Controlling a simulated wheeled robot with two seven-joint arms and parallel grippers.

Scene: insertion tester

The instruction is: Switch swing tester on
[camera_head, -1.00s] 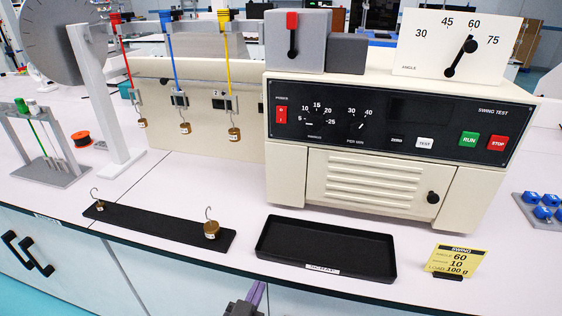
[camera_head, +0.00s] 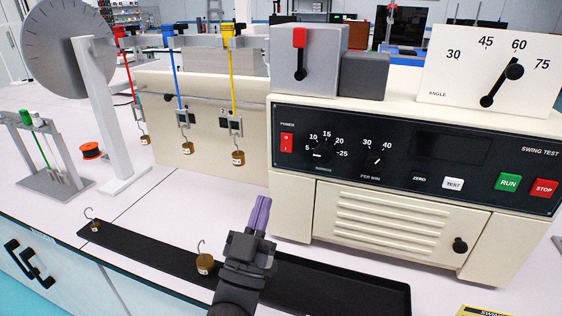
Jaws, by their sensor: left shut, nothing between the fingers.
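The swing tester (camera_head: 390,215) is a cream machine with a black front panel. Its red POWER rocker switch (camera_head: 287,143) sits at the panel's left end. Two dials, ZERO and TEST buttons, a green RUN button (camera_head: 508,183) and a red STOP button (camera_head: 544,187) share the panel. The display (camera_head: 450,145) is dark. My left gripper (camera_head: 260,206), with purple fingers, is shut and empty. It is in front of the machine's lower left corner, below and left of the power switch and apart from it. My right gripper is out of view.
A black tray (camera_head: 385,296) lies before the machine, partly hidden by my arm. A black strip (camera_head: 150,247) carries brass hooked weights (camera_head: 205,263). Red, blue and yellow arms with hanging weights stand left. A yellow card (camera_head: 480,311) shows at the bottom edge.

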